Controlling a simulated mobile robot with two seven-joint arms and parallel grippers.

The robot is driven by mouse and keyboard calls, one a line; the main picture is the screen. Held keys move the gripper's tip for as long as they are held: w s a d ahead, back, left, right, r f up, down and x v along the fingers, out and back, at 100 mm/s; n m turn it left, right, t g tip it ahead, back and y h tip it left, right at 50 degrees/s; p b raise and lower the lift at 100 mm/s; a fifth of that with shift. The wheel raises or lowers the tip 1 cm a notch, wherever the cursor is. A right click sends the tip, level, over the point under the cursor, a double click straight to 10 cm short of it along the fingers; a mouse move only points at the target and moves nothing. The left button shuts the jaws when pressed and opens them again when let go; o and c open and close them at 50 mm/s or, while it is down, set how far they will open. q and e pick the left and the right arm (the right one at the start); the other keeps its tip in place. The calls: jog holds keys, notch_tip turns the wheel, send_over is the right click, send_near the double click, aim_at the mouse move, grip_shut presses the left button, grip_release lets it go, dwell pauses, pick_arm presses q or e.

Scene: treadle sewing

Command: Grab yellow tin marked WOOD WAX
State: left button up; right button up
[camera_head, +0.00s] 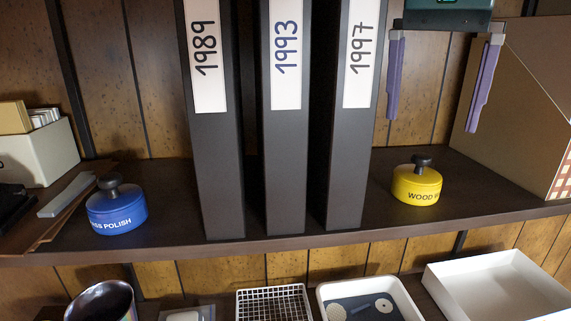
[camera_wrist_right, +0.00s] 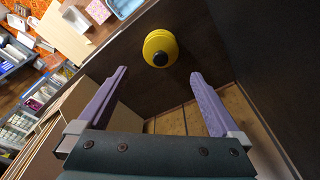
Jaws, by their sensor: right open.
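The yellow tin (camera_head: 416,184) stands upright on the dark shelf, right of the binder marked 1997. It has a dark knob on its lid, and part of the word WOOD shows on its side. My right gripper (camera_head: 435,105) is open and empty above the tin, with its two purple fingers pointing down. In the right wrist view the tin (camera_wrist_right: 160,48) lies beyond the fingertips, between their lines, and the open gripper (camera_wrist_right: 158,72) does not touch it. My left gripper is not in view.
Three dark binders, including the 1997 one (camera_head: 350,140), stand left of the yellow tin. A blue polish tin (camera_head: 117,208) stands further left. A large brown box (camera_head: 515,105) is on the right. White trays (camera_head: 495,285) sit below the shelf (camera_head: 290,240).

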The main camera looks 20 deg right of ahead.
aim_at(422, 156)
jog(key=f+b, duration=0.2)
jog(key=f, duration=0.1)
jog(key=f+b, duration=0.1)
jog(key=f, duration=0.1)
jog(key=shift+d, duration=0.25)
jog(key=f+b, duration=0.4)
jog(key=shift+w+d+f, duration=0.1)
jog(key=shift+w+f, duration=0.1)
jog(key=shift+f, duration=0.15)
jog(key=shift+r, duration=0.1)
jog(key=c, duration=1.3)
